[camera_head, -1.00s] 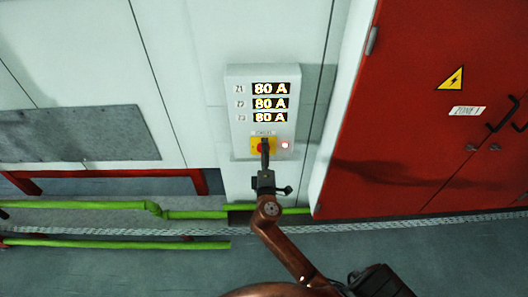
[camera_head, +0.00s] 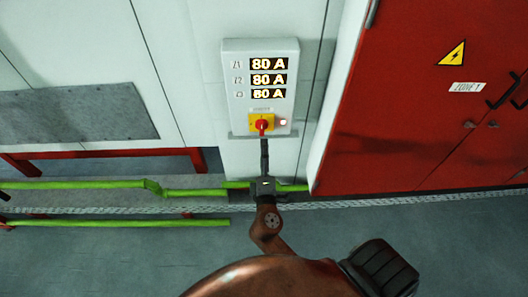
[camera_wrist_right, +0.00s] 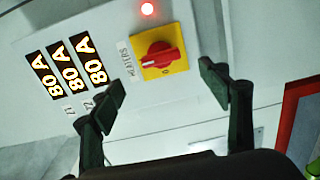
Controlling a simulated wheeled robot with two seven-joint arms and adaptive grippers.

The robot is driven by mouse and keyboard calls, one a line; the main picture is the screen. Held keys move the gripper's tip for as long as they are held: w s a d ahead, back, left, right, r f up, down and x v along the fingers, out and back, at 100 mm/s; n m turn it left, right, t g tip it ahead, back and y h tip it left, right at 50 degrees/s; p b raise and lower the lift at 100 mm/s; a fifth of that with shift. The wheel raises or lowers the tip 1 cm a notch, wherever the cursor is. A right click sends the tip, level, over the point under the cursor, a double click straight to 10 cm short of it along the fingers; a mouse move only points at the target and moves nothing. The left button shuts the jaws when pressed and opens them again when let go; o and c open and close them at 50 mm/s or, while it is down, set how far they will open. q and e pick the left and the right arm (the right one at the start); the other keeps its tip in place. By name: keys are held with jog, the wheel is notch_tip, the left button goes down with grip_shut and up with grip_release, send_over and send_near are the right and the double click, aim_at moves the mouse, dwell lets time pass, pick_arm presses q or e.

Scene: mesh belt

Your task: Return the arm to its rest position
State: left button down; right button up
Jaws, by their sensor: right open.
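My right arm reaches up from the bottom of the head view, with its gripper (camera_head: 264,150) just below the control box (camera_head: 234,85). In the right wrist view the gripper (camera_wrist_right: 165,95) is open, its two dark fingers apart with nothing between them. The red rotary knob (camera_head: 262,125) on its yellow plate shows in full above the gripper. It also shows beyond the fingers in the right wrist view (camera_wrist_right: 157,55). The fingers look clear of the knob. My left gripper is not in view.
A red cabinet (camera_head: 410,110) stands to the right. Green pipes (camera_head: 110,223) and a mesh strip run along the floor. Open floor lies in front.

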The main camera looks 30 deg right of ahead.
notch_tip(320, 180, down, 24)
jog(key=a+g+y, duration=0.2)
jog(key=g+y, duration=0.1)
jog(key=y, duration=0.1)
jog(key=s+f+m+g+y, duration=0.15)
jog(key=s+f, duration=0.25)
jog(key=f, duration=0.7)
jog(key=s+f+g+y, duration=0.1)
jog(key=s+f+g, duration=0.3)
jog(key=f, duration=0.7)
jog(key=s+d+f+m+g+y, duration=0.1)
jog(key=s+f+m+g, duration=0.15)
jog(key=s+f, duration=1.05)
jog(key=s+d+f+m+g+y, duration=0.1)
jog(key=s+f+m+g, duration=0.15)
jog(key=s+f, duration=1.05)
jog(key=s+d+r+m+g, duration=0.1)
jog(key=s+m, duration=0.2)
jog(key=s, duration=1.4)
jog(key=shift+r+m, duration=0.2)
jog(key=shift+m, duration=0.15)
jog(key=shift+y, duration=0.25)
